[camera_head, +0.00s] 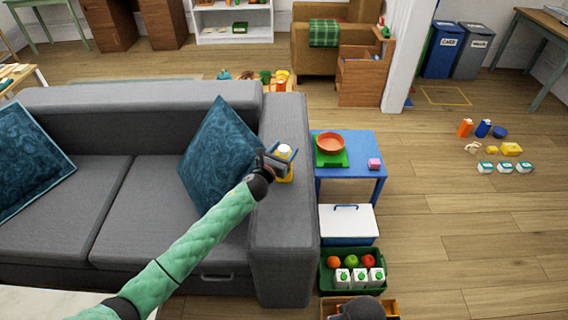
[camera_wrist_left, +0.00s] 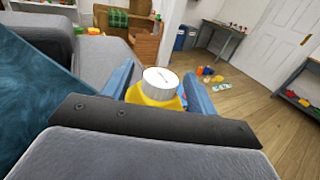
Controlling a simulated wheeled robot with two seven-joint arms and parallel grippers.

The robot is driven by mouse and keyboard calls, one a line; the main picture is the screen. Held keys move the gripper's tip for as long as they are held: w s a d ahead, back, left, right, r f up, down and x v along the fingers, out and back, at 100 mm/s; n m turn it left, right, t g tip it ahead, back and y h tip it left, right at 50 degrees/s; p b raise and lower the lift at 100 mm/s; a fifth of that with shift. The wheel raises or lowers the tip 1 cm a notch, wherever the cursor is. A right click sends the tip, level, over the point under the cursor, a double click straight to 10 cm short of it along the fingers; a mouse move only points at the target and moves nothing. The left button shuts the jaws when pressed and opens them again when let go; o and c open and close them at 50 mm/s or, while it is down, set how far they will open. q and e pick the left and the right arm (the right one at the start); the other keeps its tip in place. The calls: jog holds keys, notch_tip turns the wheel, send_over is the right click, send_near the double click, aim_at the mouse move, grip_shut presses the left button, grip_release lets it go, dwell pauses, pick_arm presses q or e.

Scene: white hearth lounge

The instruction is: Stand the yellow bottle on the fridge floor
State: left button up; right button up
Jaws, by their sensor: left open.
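The yellow bottle (camera_head: 284,151) with a white cap stands on the right armrest of the grey sofa (camera_head: 284,225). My left gripper (camera_head: 279,161) is at the bottle and open. In the left wrist view the bottle (camera_wrist_left: 160,84) shows its white cap and yellow shoulder between the two blue-grey fingers (camera_wrist_left: 160,92), one on each side. I cannot tell whether the fingers touch it. Its lower part is hidden behind the gripper's dark bar. I make out no fridge in either view. My right gripper's fingers do not show.
A teal cushion (camera_head: 222,150) leans left of the gripper. Right of the armrest are a blue table (camera_head: 350,178) with a red bowl (camera_head: 330,142), a white lidded box (camera_head: 348,224) and a green crate (camera_head: 326,281). Several small items lie on the open floor at right.

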pick_arm(q)
jog(key=shift+w, duration=0.1)
grip_shut()
dwell(0.4)
